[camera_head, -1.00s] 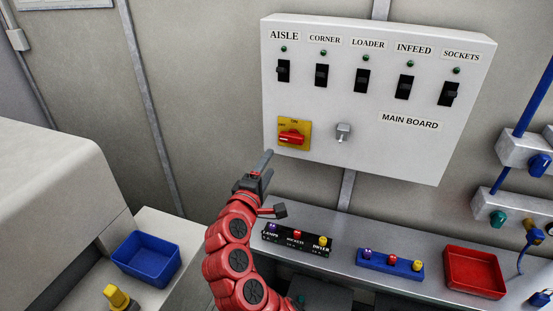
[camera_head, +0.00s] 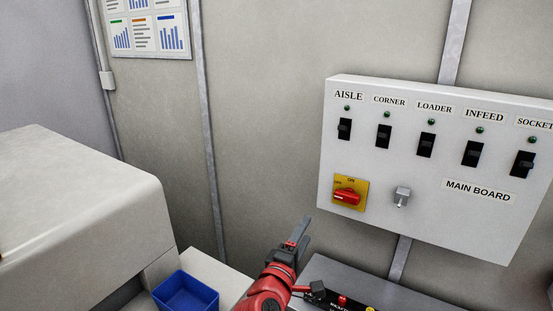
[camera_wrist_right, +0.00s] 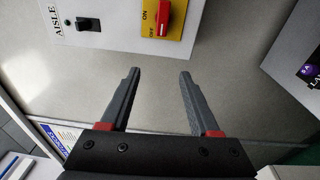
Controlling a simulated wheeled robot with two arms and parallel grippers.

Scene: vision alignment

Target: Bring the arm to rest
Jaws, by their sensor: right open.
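My right arm is red with a dark gripper (camera_head: 298,232), low in the middle of the head view. It is in front of the wall, left of and below the white main board (camera_head: 430,225), and apart from it. In the right wrist view the gripper's two dark fingers (camera_wrist_right: 158,88) are spread with nothing between them. The board's red rotary switch (camera_head: 347,196) on its yellow plate lies above the gripper; it also shows in the right wrist view (camera_wrist_right: 163,18). My left gripper is not in view.
A blue bin (camera_head: 186,294) stands at the lower left beside a large beige cabinet (camera_head: 75,215). A grey shelf (camera_head: 325,272) with a black block (camera_head: 325,299) lies under the board. A chart poster (camera_head: 145,28) hangs at upper left. The wall between is bare.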

